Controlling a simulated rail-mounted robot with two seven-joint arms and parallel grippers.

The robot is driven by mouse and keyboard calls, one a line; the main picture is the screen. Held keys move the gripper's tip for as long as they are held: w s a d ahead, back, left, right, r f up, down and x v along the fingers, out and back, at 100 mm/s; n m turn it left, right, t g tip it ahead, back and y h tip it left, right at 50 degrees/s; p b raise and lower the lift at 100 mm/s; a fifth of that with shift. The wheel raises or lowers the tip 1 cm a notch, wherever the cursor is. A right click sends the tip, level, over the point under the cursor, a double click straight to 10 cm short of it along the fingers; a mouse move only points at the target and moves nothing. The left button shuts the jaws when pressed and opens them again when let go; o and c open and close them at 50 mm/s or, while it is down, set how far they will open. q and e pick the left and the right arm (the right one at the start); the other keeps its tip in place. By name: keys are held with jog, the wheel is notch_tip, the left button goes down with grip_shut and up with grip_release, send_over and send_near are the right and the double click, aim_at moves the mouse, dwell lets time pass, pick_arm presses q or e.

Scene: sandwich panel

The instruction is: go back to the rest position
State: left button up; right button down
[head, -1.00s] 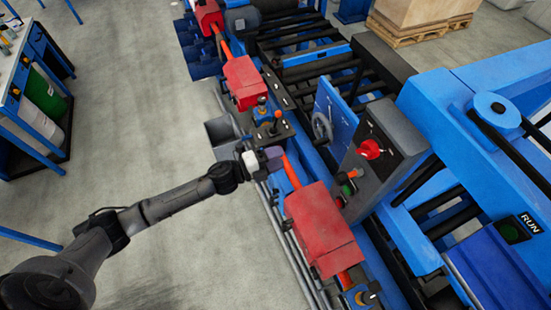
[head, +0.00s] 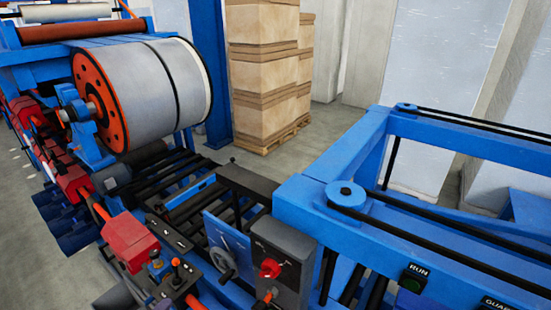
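Neither of my grippers shows in the head view now, and no part of my arms is in sight. The view takes in the blue panel line. A grey control box (head: 283,255) with a red knob (head: 270,268) stands at the lower middle. A dark lever panel (head: 170,285) with a joystick sits at the lower left, beside a red cover (head: 129,241).
A large grey coil (head: 165,90) with an orange flange is mounted at the upper left. Stacked cartons (head: 262,75) stand on a pallet behind. Open floor (head: 310,155) lies beyond the rollers.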

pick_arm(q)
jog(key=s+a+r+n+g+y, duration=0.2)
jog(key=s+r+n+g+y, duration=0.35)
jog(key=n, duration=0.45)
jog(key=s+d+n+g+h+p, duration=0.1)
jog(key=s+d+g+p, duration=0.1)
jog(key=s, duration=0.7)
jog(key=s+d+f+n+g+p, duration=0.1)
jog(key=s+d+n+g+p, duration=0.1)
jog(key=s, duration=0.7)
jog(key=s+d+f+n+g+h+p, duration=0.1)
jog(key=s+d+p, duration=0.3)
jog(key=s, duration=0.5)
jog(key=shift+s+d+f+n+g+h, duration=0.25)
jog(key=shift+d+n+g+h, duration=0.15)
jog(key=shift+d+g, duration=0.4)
